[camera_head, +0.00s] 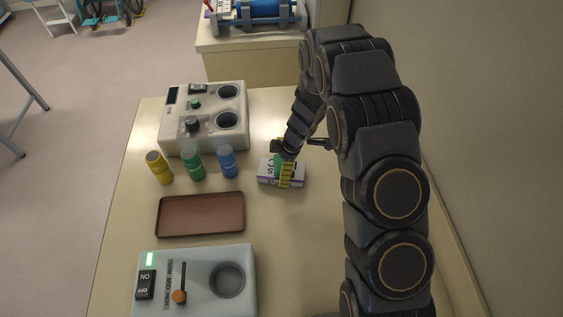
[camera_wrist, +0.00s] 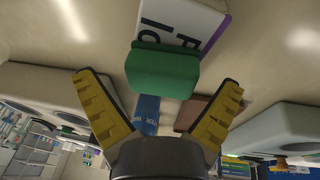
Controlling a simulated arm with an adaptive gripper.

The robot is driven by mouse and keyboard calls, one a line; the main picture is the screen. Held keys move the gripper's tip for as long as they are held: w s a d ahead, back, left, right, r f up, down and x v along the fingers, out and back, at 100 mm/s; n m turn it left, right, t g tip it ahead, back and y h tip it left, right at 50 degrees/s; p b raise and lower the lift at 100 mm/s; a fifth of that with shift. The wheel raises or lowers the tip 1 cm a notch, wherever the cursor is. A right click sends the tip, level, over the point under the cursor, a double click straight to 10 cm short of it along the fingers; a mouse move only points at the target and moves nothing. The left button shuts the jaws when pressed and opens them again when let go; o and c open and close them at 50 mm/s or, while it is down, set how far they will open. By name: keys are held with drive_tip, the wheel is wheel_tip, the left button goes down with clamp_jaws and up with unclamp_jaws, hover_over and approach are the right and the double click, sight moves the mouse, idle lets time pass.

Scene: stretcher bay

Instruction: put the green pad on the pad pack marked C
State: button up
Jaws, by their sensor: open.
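The green pad (camera_wrist: 162,72) lies between the open yellow fingers of my gripper (camera_wrist: 160,82) in the wrist view, with a gap on each side. It appears to rest on or against a white pack (camera_wrist: 178,20) with purple sides and dark lettering; I cannot tell exact contact. A little of the green pad (camera_head: 278,165) shows beside the fingers. The pack's letter mark is not readable.
Yellow (camera_head: 159,167), green (camera_head: 193,163) and blue (camera_head: 228,162) containers stand left of the pack. A brown tray (camera_head: 201,231) lies nearer, between a white device (camera_head: 205,140) and a switch box (camera_head: 200,252). The table right of the tray is clear.

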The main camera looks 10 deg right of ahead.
drive_tip(key=s+d+r+m, duration=0.15)
drive_tip(key=s+r, duration=0.25)
drive_tip(key=r, duration=0.5)
drive_tip(key=s+r+m, duration=0.3)
drive_tip(key=s+r, duration=0.1)
drive_tip(key=r, duration=0.5)
drive_tip(key=s+d+r+m+g+h, duration=0.1)
drive_tip(key=s+r+m, duration=0.2)
drive_tip(key=s, duration=0.4)
drive_tip(key=s+d+r+m+g+h, duration=0.1)
drive_tip(key=s+r+m, duration=0.1)
drive_tip(key=s+m, duration=0.3)
drive_tip(key=s+d+r+m+g, duration=0.1)
drive_tip(key=s+m, duration=0.4)
drive_tip(key=s, duration=0.6)
drive_tip(key=shift+s+d+r+h, duration=0.2)
drive_tip(key=shift+d+r+h, duration=0.25)
drive_tip(key=shift+r, duration=0.85)
